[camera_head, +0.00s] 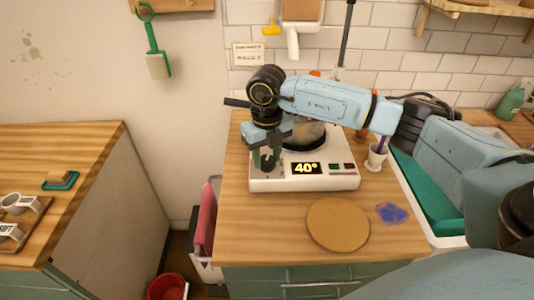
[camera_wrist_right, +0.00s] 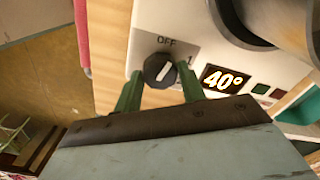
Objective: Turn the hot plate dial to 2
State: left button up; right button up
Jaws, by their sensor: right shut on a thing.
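The white hot plate (camera_head: 340,181) stands on the wooden counter, and its display (camera_head: 306,168) reads 40°. Its black dial (camera_wrist_right: 160,70) is at the front left of the panel, with a white pointer line slanting up to the right in the right wrist view. The label OFF (camera_wrist_right: 166,41) is above the dial and a 1 is to its upper right; no 2 can be made out. My right gripper (camera_head: 268,160) reaches down over the dial. Its green fingers (camera_wrist_right: 160,88) are shut on the dial, one on each side. My left gripper is not in view.
A metal pot sits on the hot plate's round black top (camera_head: 304,148), partly behind my right arm. A round wooden board (camera_head: 338,224) and a blue patch (camera_head: 392,213) lie in front. A white mortar (camera_head: 376,158) stands to the right, beside a green-lined basin (camera_head: 428,195).

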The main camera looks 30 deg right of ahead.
jog(key=m+p, duration=0.1)
jog(key=m, duration=0.4)
jog(key=shift+r+m, duration=0.1)
jog(key=shift+m, duration=0.2)
jog(key=m+p, duration=0.1)
jog(key=m, duration=0.3)
jog(key=shift+m+p, duration=0.3)
jog(key=shift+p, duration=0.05)
jog(key=m+p, duration=0.2)
jog(key=m, duration=0.3)
jog(key=m+p, duration=0.2)
jog(key=m, duration=0.3)
jog(key=shift+p, duration=0.4)
jog(key=shift+m, duration=0.3)
jog(key=o, duration=1)
